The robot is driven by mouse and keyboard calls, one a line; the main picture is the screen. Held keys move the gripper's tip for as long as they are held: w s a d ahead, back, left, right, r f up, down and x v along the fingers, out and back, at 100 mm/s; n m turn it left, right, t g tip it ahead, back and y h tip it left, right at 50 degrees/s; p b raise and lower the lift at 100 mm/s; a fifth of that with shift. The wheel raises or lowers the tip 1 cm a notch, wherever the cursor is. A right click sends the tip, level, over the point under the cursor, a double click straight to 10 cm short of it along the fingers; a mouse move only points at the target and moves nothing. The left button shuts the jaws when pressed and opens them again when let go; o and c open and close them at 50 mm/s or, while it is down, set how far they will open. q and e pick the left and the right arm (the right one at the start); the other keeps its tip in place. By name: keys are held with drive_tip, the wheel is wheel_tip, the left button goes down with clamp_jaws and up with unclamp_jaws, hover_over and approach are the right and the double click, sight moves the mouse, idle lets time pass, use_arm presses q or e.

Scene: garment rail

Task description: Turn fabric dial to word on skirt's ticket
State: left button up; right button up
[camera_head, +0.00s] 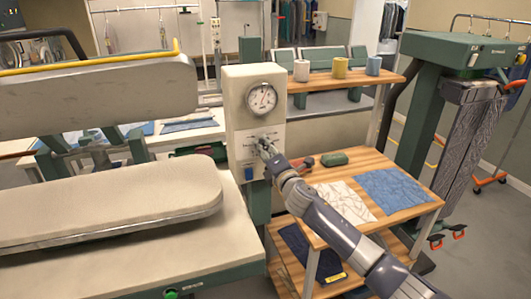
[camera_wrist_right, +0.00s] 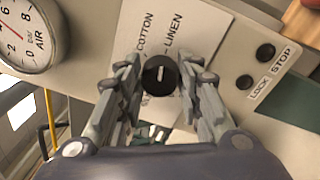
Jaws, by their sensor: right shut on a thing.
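The fabric dial is a round black knob (camera_wrist_right: 160,75) with a short white mark, on the white panel of the control box (camera_head: 245,100). The words COTTON and LINEN are printed around it. In the wrist view the mark sits upright, between those two words; which one it points at I cannot tell. My right gripper (camera_wrist_right: 161,80) is shut on the dial, one finger on each side. In the head view my right gripper (camera_head: 267,150) reaches the box front and hides the dial. I cannot make out the skirt or a readable ticket for certain. My left gripper is out of view.
A pressure gauge (camera_head: 262,98) sits above the dial. Black LOCK and STOP buttons (camera_wrist_right: 244,82) are beside it. A padded press (camera_head: 110,205) stands left. A dark pleated garment (camera_head: 468,145) hangs far right.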

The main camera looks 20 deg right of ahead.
drive_tip(key=shift+m, duration=0.7)
drive_tip(key=o, duration=1.1)
drive_tip(key=shift+f, duration=0.1)
drive_tip(key=s, duration=0.8)
drive_tip(key=s+d, duration=0.1)
drive_tip(key=s, duration=0.3)
drive_tip(key=shift+f, duration=0.3)
